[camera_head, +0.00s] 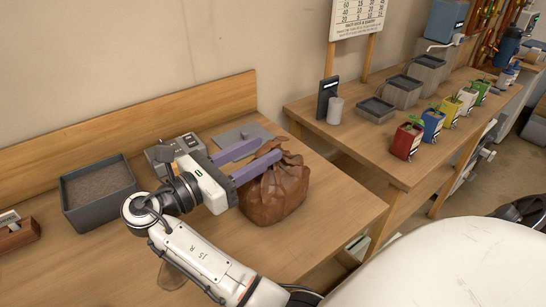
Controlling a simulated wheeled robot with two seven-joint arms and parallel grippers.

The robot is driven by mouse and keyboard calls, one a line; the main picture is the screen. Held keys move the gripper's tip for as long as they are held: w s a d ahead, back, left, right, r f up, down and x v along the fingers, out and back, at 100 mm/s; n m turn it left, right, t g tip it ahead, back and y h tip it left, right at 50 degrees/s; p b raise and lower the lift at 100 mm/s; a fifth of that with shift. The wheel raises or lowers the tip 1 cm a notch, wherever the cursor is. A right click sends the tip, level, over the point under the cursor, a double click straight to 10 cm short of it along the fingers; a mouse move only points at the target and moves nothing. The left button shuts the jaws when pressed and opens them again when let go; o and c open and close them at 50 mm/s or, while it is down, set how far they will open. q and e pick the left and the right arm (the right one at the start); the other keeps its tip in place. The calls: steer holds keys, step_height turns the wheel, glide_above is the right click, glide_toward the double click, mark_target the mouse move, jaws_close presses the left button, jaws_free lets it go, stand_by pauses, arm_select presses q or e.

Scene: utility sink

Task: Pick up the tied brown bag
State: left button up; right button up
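The tied brown bag (277,196) stands upright on the wooden table, near its right end. Its gathered top is creased. I cannot tell whether either finger touches the bag. Nothing is visibly clamped.
A grey tray of soil (97,190) and a grey device (172,150) stand left of the bag. A flat grey plate (243,133) lies behind the gripper. A second table holds colored pots (407,141) and grey trays (375,109). The table right of the bag is clear.

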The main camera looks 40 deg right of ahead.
mark_target(281, 139)
steer(key=d+p, duration=0.1)
steer(key=d, duration=0.7)
steer(key=shift+r, duration=0.1)
jaws_close()
stand_by(1.2)
steer(key=shift+r, duration=0.2)
